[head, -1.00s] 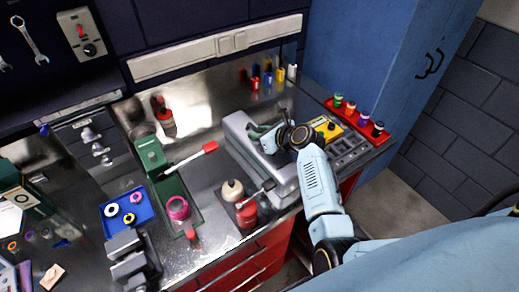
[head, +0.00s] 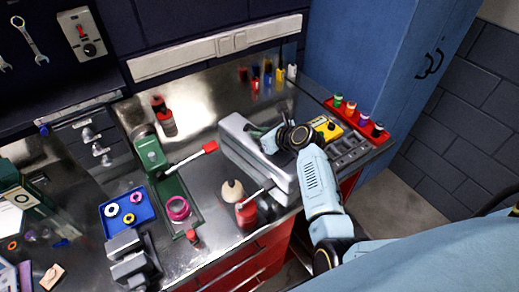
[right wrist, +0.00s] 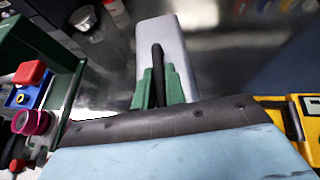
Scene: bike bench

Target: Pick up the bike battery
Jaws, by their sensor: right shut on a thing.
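The bike battery (head: 236,131) is a long, light grey block over the right half of the metal bench, lying slantwise in the head view. My right gripper (head: 268,141) is at its upper side, shut on its handle. In the right wrist view, the green fingers of my right gripper (right wrist: 163,88) close on the black handle (right wrist: 157,65), with the grey battery body (right wrist: 165,38) beyond. I cannot tell whether the battery's underside touches the bench. My left gripper is not in view.
A yellow meter (head: 327,128) and a grey tray (head: 350,148) sit right of the battery, near a red rack (head: 379,136) of small bottles. A red bottle (head: 246,213) and a round cream-topped container (head: 232,191) stand close to its near side. A green stand (head: 151,156) is left.

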